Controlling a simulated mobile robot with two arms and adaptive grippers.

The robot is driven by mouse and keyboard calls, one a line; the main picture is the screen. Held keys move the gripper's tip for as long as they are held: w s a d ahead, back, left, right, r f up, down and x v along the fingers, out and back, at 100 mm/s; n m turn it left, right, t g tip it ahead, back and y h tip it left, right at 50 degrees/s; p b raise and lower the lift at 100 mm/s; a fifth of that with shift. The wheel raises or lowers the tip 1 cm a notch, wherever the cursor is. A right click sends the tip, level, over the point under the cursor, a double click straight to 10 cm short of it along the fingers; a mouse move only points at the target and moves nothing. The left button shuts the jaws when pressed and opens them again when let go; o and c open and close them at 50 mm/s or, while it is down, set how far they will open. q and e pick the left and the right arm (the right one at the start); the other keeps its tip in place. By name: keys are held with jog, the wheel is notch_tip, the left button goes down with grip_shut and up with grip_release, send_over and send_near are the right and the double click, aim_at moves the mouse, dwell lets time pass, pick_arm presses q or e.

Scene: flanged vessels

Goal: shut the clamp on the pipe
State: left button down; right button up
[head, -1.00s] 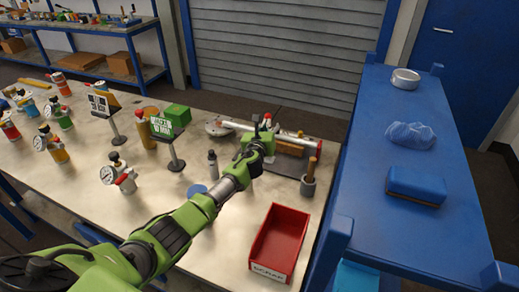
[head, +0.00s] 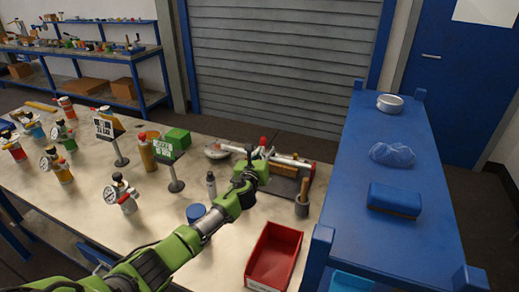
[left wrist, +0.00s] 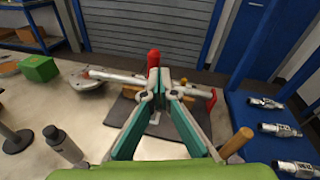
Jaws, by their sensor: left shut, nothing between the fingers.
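The pale pipe (head: 287,160) lies across the far part of the bench above a dark mat. It also shows in the left wrist view (left wrist: 108,76), with an upright red-tipped handle (left wrist: 153,60) near its middle, apparently the clamp's. The clamp's body is mostly hidden behind my fingers, so I cannot tell how far it is closed. My left gripper (head: 249,163) is shut and empty, on the near side of the pipe. In the left wrist view its fingertips (left wrist: 162,92) overlap the pipe just below the red tip; contact is unclear. My right gripper is out of view.
A red tray (head: 275,255) stands near the bench's right edge. A grey bottle (head: 211,184) and sign stands are on the left. A blue shelf (head: 385,240) borders the bench on the right.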

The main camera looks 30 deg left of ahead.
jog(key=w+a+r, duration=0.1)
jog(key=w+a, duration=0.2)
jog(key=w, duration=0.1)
pick_arm(q)
jog(key=shift+s+r, duration=2.05)
jog(key=shift+s, duration=0.05)
jog(key=s+d+f+n+g+h, duration=0.1)
jog(key=s+d+f+n+g, duration=0.3)
jog(key=s+f+n, duration=0.55)
jog(key=s+d+f+n+g, duration=0.3)
jog(key=s+d+f+n, duration=0.25)
jog(key=s, duration=0.65)
jog(key=s+d+f+n+g+h, duration=0.1)
jog(key=s+d+n+g+h, duration=0.15)
jog(key=s+n, duration=0.7)
jog(key=s+d+f+n+g+h, duration=0.1)
jog(key=s+d+n+g, duration=0.3)
jog(key=s, duration=1.1)
notch_tip(320, 180, down, 31)
jog(key=s+a+b, duration=0.2)
jog(key=s+b, duration=0.1)
jog(key=s+a+f+g+b, duration=0.1)
jog(key=s+a+f+b, duration=0.2)
jog(key=s+f, duration=1.3)
notch_tip(320, 180, down, 2)
jog(key=shift+f, duration=0.1)
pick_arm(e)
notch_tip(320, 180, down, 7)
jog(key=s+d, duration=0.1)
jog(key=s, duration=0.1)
